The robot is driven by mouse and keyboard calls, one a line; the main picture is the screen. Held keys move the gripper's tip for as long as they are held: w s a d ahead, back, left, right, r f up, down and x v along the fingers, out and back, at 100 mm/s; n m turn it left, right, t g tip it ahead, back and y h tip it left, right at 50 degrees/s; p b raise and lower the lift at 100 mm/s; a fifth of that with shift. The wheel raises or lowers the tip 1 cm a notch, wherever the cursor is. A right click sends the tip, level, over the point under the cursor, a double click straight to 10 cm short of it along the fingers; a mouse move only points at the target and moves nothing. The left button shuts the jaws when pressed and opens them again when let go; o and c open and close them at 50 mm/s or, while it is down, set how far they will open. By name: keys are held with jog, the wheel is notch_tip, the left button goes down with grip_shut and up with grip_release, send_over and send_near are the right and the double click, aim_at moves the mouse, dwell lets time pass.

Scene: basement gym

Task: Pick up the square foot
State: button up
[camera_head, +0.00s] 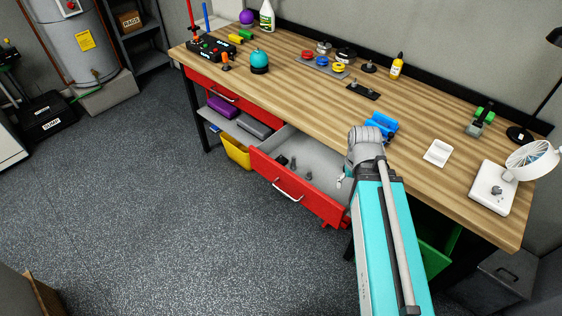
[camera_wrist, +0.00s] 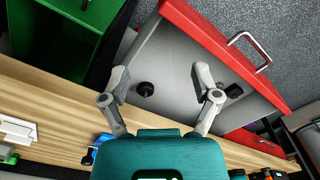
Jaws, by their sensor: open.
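The open red drawer (camera_head: 322,203) under the workbench holds small dark feet. In the wrist view a dark, squarish piece (camera_wrist: 234,91), perhaps the square foot, lies beside the right finger, partly hidden by it. A round black foot (camera_wrist: 145,89) lies between the fingers, nearer the left one. In the head view several small dark pieces (camera_head: 293,163) stand on the grey drawer floor, their shapes too small to tell. My gripper (camera_wrist: 160,78) is open and empty, over the drawer with its fingers wide apart. The head view hides most of it behind my arm.
The wooden benchtop (camera_head: 300,95) overhangs the drawer's back. A blue object (camera_head: 381,125) and a white tray (camera_head: 438,153) lie on it near my arm. A green bin (camera_head: 436,258) is below right, a yellow bin (camera_head: 235,152) left. The floor before the drawer is clear.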

jog(key=shift+o, duration=0.4)
jog(key=w+a+f+n+b, duration=0.1)
jog(key=w+a+n, duration=0.1)
jog(key=w+a, duration=0.3)
jog(key=w+a+f+n+b, duration=0.2)
jog(key=w+a, duration=0.3)
jog(key=w, duration=0.6)
jog(key=shift+w+a+n, duration=0.15)
jog(key=shift+a+n, duration=0.05)
jog(key=shift+n, duration=0.5)
jog(key=n+b, duration=0.2)
jog(key=n, duration=0.2)
send_over(281, 159)
jog(key=w, duration=0.1)
jog(key=f, duration=0.2)
jog(key=shift+w+r+n, duration=0.1)
jog(key=shift+w+n, duration=0.1)
jog(key=shift+n, duration=0.1)
jog(key=shift+d, duration=0.1)
notch_tip(281, 159, down, 9)
jog(key=b, duration=0.8)
jog(key=shift+r, duration=0.15)
jog(key=shift+s+b, duration=0.1)
jog(key=shift+b, duration=0.25)
jog(key=f+b, duration=0.3)
jog(key=shift+s+f, duration=0.1)
jog(key=shift+s, duration=0.15)
jog(key=shift+f+b, duration=1)
